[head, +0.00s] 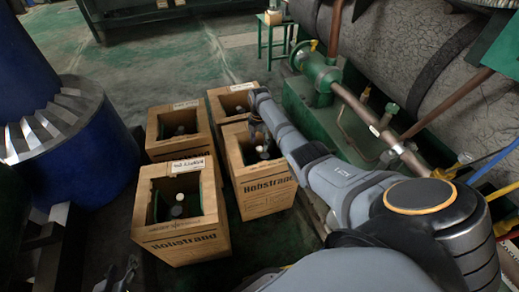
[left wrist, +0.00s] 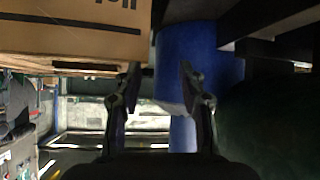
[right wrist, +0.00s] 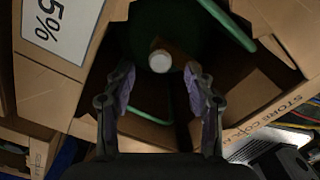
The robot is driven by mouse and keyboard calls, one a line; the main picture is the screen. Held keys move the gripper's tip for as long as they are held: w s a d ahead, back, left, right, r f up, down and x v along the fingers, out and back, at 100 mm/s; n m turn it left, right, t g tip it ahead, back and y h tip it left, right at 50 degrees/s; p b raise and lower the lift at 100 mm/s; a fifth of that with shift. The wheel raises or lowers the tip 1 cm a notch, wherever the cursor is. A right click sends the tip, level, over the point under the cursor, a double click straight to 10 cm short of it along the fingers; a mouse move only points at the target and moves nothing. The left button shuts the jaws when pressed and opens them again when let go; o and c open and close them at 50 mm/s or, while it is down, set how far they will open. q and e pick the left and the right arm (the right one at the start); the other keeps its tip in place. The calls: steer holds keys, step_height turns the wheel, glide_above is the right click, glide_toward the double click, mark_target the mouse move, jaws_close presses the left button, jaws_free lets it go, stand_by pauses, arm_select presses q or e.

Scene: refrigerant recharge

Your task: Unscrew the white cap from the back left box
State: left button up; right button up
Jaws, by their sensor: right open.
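The back left box (head: 165,150) is an open-topped cardboard box with a dark vessel inside. Its cap (head: 180,130) looks small and pale. My right gripper (head: 257,130) is right of this box, by the back right and front right boxes. In the right wrist view my right gripper (right wrist: 158,80) is open and empty, its fingers pointing towards a white cap (right wrist: 160,61) on a dark green vessel in a box. I cannot tell which box that is. My left gripper (head: 121,276) is low at the left; in the left wrist view (left wrist: 160,78) it is open and empty.
A front left box (head: 185,245), front right box (head: 266,192) and back right box (head: 222,92) stand close around it. A blue vessel (head: 90,160) is at left, green pipework (head: 318,75) at right. Open green floor (head: 150,70) lies behind.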

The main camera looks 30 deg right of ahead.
mark_target(259, 148)
steer(key=shift+f+b, duration=0.6)
steer(key=shift+f, duration=0.05)
arm_select(q)
steer(key=w+r+t+b, duration=0.1)
steer(key=w+r+t, duration=0.3)
steer(key=r, duration=0.5)
steer(key=w+r+t, duration=0.3)
steer(key=r+t, duration=0.2)
steer(key=r, duration=0.4)
arm_select(e)
steer(key=shift+f, duration=0.4)
steer(key=shift+f+b, duration=0.4)
steer(key=shift+b, duration=0.1)
steer(key=shift+f+b, duration=0.35)
steer(key=shift+b, duration=0.05)
arm_select(q)
steer(key=s+r+t, duration=0.2)
steer(key=r+t, duration=0.2)
steer(key=r, duration=0.4)
steer(key=s+r+m+t+h, duration=0.1)
steer(key=s+r+t, duration=0.2)
steer(key=r, duration=0.5)
steer(key=shift+s+a+m+t+h, duration=0.2)
steer(key=shift+m+t+h, duration=0.1)
steer(key=shift+t, duration=0.1)
arm_select(e)
steer(key=shift+f, duration=0.1)
steer(key=shift+f, duration=0.1)
